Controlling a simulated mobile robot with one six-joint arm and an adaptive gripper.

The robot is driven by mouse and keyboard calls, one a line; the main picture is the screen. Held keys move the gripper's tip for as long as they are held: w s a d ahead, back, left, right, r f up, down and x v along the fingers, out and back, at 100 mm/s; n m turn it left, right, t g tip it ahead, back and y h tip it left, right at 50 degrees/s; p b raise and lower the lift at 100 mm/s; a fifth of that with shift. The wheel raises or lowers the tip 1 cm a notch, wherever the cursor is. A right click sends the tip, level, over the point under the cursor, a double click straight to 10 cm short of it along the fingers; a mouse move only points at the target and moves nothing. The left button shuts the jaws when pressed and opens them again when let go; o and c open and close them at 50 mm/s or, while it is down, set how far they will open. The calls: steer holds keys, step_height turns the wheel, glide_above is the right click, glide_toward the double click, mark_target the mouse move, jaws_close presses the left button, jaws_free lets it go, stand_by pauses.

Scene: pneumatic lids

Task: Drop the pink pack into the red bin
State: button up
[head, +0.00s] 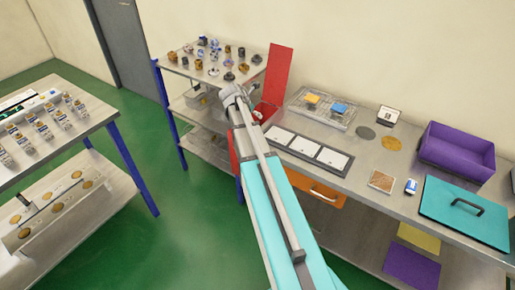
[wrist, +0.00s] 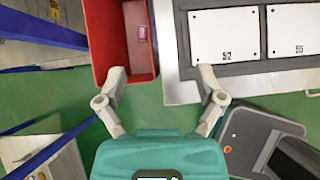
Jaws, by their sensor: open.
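The red bin (wrist: 103,40) is open and lies at the upper left in the wrist view; in the head view, my arm partly hides the bin (head: 268,110). A small pink pack (wrist: 142,33) is inside it, close to its right wall. I cannot make out the pack in the head view. My gripper (wrist: 161,72) is open with nothing between its fingers. Its left finger overlaps the near edge of the bin in the picture, and its right finger is near the bench edge. In the head view, my gripper (head: 237,95) is near the bin.
A red panel (head: 278,73) stands upright behind the bin. White numbered plates (head: 306,149) are set in the bench right of it. A shelf (head: 195,72) with small parts stands at the left. A purple bin (head: 457,150) and teal lid (head: 464,208) are farther right.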

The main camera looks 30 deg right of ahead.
steer(key=a+n+t, duration=0.1)
steer(key=a, duration=1.4)
steer(key=shift+s, duration=0.2)
steer(key=shift+a+y, duration=0.1)
steer(key=shift+y, duration=0.2)
steer(key=s+a+m+g+y+p, duration=0.3)
steer(key=s+a+m+y, duration=0.3)
steer(key=s+a+m, duration=1.1)
steer(key=s+m+p, duration=0.1)
steer(key=s+m, duration=0.2)
steer(key=m, duration=0.2)
steer(key=shift+s+m+y, duration=0.15)
steer(key=shift+m+y, duration=0.15)
steer(key=shift+m, duration=0.1)
stand_by(0.9)
